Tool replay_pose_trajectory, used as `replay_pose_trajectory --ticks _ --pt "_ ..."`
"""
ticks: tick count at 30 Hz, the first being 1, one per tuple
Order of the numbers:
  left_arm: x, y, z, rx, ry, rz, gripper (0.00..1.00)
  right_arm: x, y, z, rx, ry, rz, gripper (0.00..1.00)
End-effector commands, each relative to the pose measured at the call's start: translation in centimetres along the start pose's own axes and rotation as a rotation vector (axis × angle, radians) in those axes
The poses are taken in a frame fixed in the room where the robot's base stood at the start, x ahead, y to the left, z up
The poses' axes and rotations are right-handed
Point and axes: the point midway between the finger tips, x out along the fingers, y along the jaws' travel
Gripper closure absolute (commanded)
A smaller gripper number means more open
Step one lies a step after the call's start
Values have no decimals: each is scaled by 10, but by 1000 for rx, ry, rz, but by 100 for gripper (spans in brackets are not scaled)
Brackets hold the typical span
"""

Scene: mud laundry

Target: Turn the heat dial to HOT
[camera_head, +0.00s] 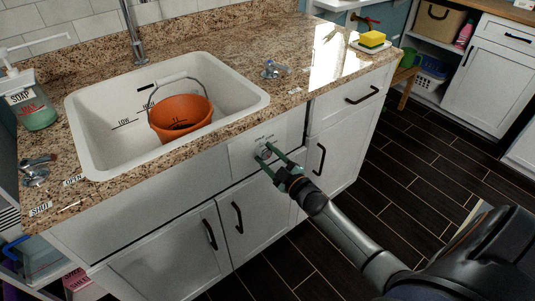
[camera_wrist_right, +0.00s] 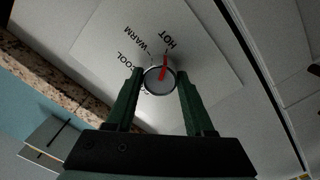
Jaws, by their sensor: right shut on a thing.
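The heat dial (camera_head: 264,152) is a small round knob on a pale panel on the front of the sink cabinet. In the right wrist view the dial (camera_wrist_right: 159,81) has a grey face and a red pointer. The labels COOL, WARM and HOT run in an arc around it, and another label is mostly hidden. The red pointer points up and slightly right, towards HOT. My right gripper (camera_head: 268,156) is at the panel, with its green fingers on either side of the dial. The right wrist view shows the gripper (camera_wrist_right: 160,76) shut on the dial. My left gripper is not in view.
A white sink (camera_head: 85,125) with an orange bucket (camera_head: 182,118) is set in the granite counter (camera_head: 300,65) above the panel. Black cabinet handles (camera_head: 238,217) stick out below and right of the dial. A soap bottle (camera_head: 35,110) stands at the left. Dark floor (camera_head: 420,150) is open at right.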

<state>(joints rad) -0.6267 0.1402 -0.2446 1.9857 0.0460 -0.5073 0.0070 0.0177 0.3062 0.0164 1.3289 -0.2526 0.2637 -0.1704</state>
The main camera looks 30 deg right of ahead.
Motion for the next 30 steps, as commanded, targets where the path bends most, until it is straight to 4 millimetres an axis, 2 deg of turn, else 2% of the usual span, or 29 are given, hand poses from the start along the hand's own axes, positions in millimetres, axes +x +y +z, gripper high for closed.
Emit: replay_pose_trajectory --ticks 5,15,16,23,30 --pt "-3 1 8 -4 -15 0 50 0 0 0 19 0 -1 100" --pt "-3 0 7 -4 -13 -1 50 0 0 0 22 0 0 100" --pt "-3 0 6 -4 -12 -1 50 0 0 0 22 -1 0 45" --pt "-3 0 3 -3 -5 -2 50 0 0 0 20 0 0 19" --pt "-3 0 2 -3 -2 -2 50 0 0 0 19 -1 0 17"
